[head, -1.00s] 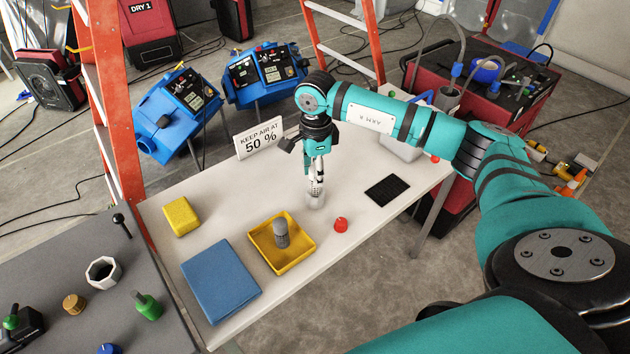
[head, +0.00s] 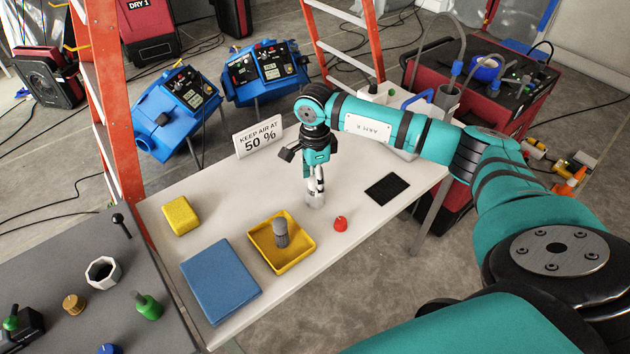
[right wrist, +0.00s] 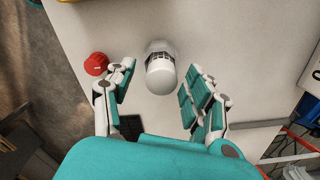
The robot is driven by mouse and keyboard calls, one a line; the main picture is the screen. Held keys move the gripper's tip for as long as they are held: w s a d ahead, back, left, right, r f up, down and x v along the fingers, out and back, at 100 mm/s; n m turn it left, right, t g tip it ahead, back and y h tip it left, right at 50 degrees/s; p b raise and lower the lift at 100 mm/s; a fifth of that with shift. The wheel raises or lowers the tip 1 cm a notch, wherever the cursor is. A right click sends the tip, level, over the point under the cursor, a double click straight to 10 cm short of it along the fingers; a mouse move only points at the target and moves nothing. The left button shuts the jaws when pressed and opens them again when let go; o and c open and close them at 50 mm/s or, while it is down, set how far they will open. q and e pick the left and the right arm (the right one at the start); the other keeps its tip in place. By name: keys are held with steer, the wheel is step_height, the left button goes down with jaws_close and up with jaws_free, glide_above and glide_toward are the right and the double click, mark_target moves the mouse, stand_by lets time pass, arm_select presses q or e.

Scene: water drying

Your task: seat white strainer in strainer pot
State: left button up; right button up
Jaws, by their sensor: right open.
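The white strainer (right wrist: 161,72), a rounded white cylinder with a dark slotted band, stands on the white table; its lower part shows in the head view (head: 315,201). My right gripper (head: 316,187) points down over it. In the right wrist view the open fingers (right wrist: 162,80) lie on either side of the strainer, with gaps showing between them and it. A grey pot (head: 447,97) with a hose above it stands on the red machine at the back right; it may be the strainer pot, but I cannot tell for sure. My left gripper is out of view.
A yellow tray (head: 300,252) holds a grey cylinder (head: 281,235). A red knob (head: 340,223), black pad (head: 387,189), blue cloth (head: 220,281), yellow sponge (head: 181,216) and sign (head: 258,139) are on the table. An orange ladder (head: 112,100) rises at the left.

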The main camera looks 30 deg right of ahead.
step_height(320, 180, up, 10)
steer(key=shift+w+f+b, duration=0.1)
steer(key=shift+b, duration=1)
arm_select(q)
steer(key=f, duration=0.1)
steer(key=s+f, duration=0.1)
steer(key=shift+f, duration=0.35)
arm_select(e)
steer(key=shift+r, duration=0.65)
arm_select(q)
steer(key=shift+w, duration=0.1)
arm_select(e)
steer(key=shift+f, duration=0.1)
